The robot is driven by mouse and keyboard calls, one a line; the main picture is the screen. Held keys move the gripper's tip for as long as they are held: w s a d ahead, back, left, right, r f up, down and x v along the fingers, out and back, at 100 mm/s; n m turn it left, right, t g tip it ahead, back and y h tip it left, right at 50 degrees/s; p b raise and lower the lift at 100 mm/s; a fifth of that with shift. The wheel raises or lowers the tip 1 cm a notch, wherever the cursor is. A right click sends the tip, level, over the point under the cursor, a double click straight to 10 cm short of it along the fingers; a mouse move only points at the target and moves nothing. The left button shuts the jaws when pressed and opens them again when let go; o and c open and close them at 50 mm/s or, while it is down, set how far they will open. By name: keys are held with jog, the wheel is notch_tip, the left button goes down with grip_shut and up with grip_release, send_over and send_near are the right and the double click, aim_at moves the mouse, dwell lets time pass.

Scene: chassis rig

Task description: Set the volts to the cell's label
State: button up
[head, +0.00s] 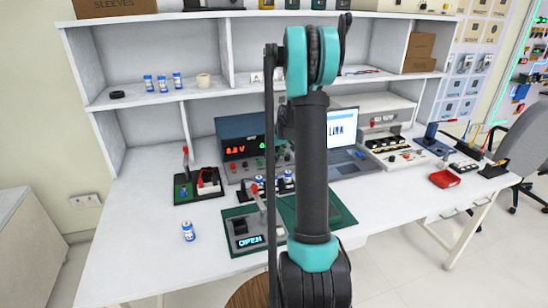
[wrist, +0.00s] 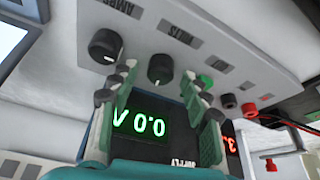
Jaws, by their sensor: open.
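The power supply (head: 240,140) stands on the bench against the shelf. In the wrist view, upside down, a green readout (wrist: 139,123) shows 0.0. The volts knob (wrist: 161,69) has a pale pointer mark and sits between my fingertips. My gripper (wrist: 157,84) is open around it, with a gap showing on both sides. The arm hides the gripper in the head view. A blue-and-white cell (head: 188,231) stands alone at the bench front; its label is too small to read.
The amps knob (wrist: 105,46) is close beside my left-hand finger in the wrist view. Red and black terminals (wrist: 249,109) with leads are at the right. A dark tester (head: 245,240) reading OPEN, a laptop (head: 343,130) and more cells (head: 162,84) are around.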

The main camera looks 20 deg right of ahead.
jog(key=shift+w+f, duration=0.1)
jog(key=shift+f, duration=0.1)
grip_shut()
dwell(0.3)
